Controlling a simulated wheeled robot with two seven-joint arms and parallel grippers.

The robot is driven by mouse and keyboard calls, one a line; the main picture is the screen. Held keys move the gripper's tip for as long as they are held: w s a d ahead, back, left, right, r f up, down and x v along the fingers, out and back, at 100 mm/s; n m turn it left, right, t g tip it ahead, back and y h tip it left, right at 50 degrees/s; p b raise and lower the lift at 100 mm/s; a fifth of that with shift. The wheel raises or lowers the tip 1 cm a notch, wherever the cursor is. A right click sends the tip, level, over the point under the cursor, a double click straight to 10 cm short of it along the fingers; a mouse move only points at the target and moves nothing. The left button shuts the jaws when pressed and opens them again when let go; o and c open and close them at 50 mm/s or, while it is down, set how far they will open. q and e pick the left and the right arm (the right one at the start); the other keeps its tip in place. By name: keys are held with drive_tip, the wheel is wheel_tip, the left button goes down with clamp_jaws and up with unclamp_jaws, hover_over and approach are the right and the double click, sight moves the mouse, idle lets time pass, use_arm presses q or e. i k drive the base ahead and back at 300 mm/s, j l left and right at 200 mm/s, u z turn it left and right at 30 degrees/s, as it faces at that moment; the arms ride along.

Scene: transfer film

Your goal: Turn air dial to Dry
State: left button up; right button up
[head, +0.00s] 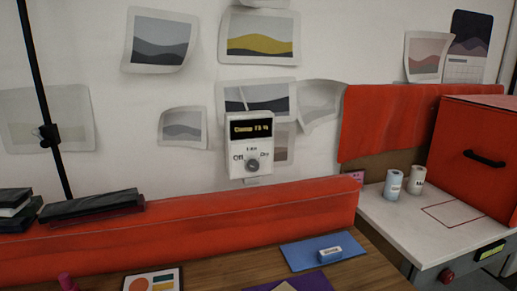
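The air dial (252,165) is a small grey round knob on the lower part of a white wall control box (249,146). The box has a dark display with yellow text that seems to read "Comp" and a number. Around the knob are printed labels: "Off" at the left, a blurred one at the top, and what looks like "Dry" at the right. I cannot tell which label the knob points at. Neither of my grippers shows in the head view.
A red padded ledge (190,231) runs below the box. A wooden desk (372,272) in front holds a blue mat (300,257) with a small labelled block (330,255). At right, two cans stand on a white counter (405,217) beside a red box (470,160). A black pole (40,90) stands at left.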

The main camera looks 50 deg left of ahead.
sight(253, 166)
drive_tip(key=u, duration=1.7)
drive_tip(key=l+z, duration=0.15)
drive_tip(key=k+l, duration=0.05)
